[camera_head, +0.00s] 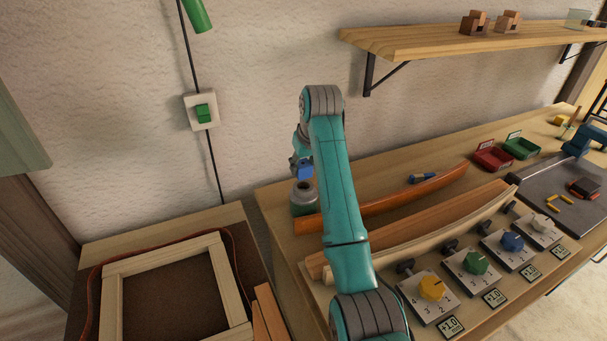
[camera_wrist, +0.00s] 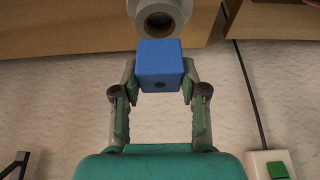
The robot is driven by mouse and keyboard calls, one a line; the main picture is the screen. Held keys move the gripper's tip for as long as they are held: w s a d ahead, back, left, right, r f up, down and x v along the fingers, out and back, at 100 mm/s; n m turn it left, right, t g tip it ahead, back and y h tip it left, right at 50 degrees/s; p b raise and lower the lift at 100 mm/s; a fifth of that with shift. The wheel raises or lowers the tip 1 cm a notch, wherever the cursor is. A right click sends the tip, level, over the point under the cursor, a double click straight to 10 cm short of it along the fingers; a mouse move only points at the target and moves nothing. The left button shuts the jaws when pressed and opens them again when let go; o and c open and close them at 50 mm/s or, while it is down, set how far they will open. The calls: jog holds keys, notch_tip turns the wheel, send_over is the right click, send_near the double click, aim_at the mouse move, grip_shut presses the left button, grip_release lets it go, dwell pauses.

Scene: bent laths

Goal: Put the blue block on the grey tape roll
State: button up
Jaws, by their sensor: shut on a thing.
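The blue block (camera_wrist: 158,60) is between the fingertips of my gripper (camera_wrist: 160,74), which is shut on it. The block also shows in the head view (camera_head: 305,173), partly hidden by my gripper and arm. The grey tape roll (camera_head: 301,190) stands at the back left of the bench, with its round hole facing up. In the head view the block appears just above and behind the roll's top. In the wrist view the tape roll (camera_wrist: 176,33) is beyond the block, which covers part of its edge. I cannot tell whether they touch.
Bent laths (camera_head: 395,200) lie along the bench beside the roll. Panels with coloured knobs (camera_head: 432,289) line the front. A blue-handled tool (camera_head: 423,177) lies behind the laths. The wall is close behind, with a green switch (camera_head: 203,113) and a shelf (camera_head: 470,38).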

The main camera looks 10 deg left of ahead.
aim_at(303, 174)
jog(key=shift+f, duration=1.65)
jog(key=shift+f, duration=0.1)
jog(key=o, duration=1.1)
